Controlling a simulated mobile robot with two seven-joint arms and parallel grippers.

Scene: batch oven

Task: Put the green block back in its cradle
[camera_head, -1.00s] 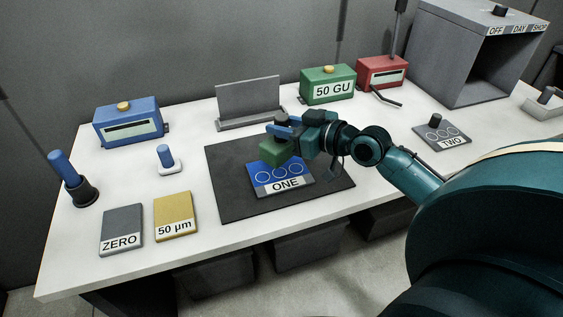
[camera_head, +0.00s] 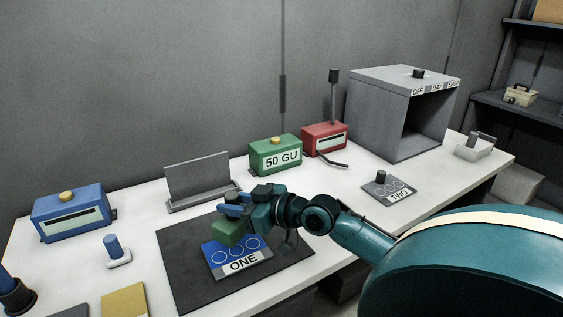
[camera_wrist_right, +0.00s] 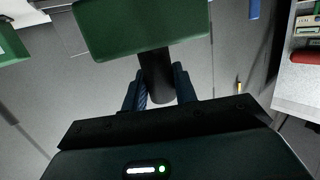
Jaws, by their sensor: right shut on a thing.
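The green block (camera_head: 227,233) hangs below my right gripper (camera_head: 233,204), over the upper left part of the blue plate marked ONE (camera_head: 226,261). In the right wrist view, the green block (camera_wrist_right: 140,25) has a dark stem, and my right gripper (camera_wrist_right: 157,90) is shut on that stem between its blue fingers. Whether the block touches the plate is hard to tell. I cannot tell for sure which thing is the cradle. My left gripper is out of view.
The plate lies on a dark mat (camera_head: 180,262). Behind stand a grey stand (camera_head: 197,182), a green box marked 50 GU (camera_head: 275,153), a red box (camera_head: 325,138) and a grey open oven (camera_head: 380,120). Plate TWO (camera_head: 389,189) lies right of the mat. A blue box (camera_head: 72,215) stands left.

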